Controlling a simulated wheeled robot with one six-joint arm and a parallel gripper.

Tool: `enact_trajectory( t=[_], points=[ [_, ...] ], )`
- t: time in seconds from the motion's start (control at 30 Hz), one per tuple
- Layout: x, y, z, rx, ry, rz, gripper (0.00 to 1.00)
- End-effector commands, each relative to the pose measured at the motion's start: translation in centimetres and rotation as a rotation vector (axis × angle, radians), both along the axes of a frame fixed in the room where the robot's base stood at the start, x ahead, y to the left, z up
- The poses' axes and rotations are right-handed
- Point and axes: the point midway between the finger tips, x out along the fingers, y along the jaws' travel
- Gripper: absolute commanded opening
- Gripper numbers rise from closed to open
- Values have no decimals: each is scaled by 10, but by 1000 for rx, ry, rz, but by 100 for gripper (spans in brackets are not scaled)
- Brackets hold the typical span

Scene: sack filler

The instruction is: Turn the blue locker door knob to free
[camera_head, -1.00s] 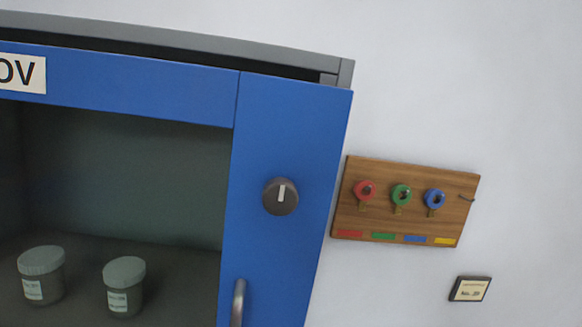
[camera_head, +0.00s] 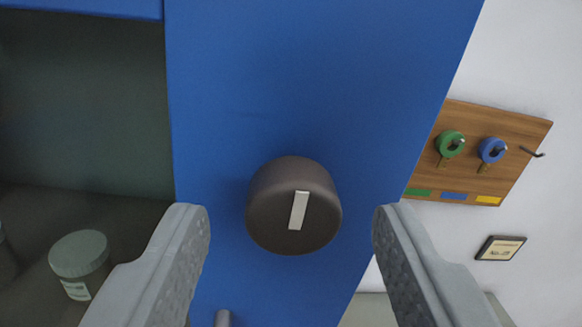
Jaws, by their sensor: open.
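The blue locker door (camera_head: 320,70) fills the middle of the view. Its round dark grey-brown knob (camera_head: 265,220) sticks out from the door. A pale pointer bar on the knob's face stands nearly upright, its top leaning slightly right. My gripper (camera_head: 291,225) is open, with one grey finger to the left of the knob and one to the right. There is a gap on both sides, and neither finger appears to touch the knob. How far the fingertips are from the door is hard to tell.
On the wall to the right hang a wooden key board (camera_head: 520,130) with green and blue keys and a small framed plate (camera_head: 500,248).

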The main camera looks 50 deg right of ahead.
Motion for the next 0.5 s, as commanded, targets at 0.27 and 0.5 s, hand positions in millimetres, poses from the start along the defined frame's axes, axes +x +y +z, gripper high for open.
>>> enact_trajectory(
  t=[0.27,0.5],
  points=[
    [9,-10,0,1,-1,0,52],
    [9,-10,0,1,-1,0,48]
  ],
)
